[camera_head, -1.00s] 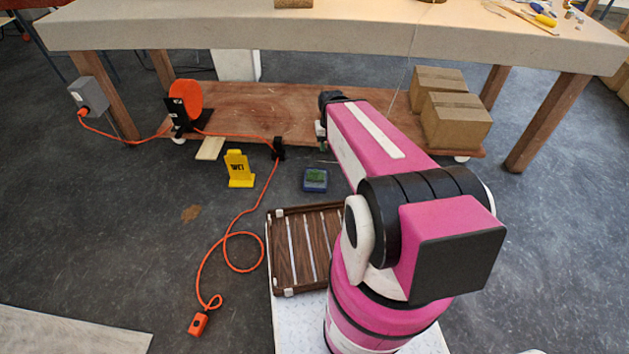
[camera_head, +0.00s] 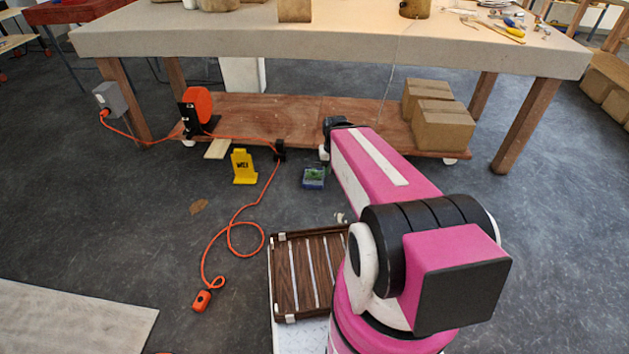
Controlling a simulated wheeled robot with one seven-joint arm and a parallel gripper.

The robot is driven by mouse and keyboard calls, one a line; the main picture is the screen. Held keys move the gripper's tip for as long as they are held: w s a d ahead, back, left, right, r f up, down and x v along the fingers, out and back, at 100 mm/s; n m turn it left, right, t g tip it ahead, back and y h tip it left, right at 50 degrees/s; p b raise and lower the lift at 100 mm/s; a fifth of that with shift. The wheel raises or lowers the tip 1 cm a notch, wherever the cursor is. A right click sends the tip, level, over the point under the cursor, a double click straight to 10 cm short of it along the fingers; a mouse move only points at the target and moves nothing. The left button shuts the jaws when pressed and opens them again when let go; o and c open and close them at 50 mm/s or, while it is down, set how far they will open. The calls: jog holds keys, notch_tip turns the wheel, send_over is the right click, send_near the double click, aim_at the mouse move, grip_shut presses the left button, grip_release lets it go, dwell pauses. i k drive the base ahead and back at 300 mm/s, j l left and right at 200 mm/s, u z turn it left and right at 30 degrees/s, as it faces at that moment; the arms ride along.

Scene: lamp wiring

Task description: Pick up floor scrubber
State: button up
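No object is clearly recognisable as a floor scrubber. My gripper's fingers are hidden behind the arm. A small pale piece shows at the arm's left edge, above the tray, and I cannot tell what it is.
A brown slatted tray (camera_head: 273,275) lies beside my arm's base. A wheeled wooden platform (camera_head: 340,108) with cardboard boxes (camera_head: 443,127) stands under the table (camera_head: 330,42). Floor at right is clear.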

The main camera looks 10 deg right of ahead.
aim_at(313, 175)
jog(key=l+u, duration=0.1)
jog(key=u, duration=0.25)
jog(key=i+l+u, duration=0.1)
jog(key=u, duration=0.25)
jog(key=i+l+u, duration=0.2)
jog(key=l, duration=0.45)
jog(key=i+l+u, duration=0.2)
jog(key=l, duration=0.45)
jog(key=l+u, duration=0.2)
jog(key=l, duration=1.35)
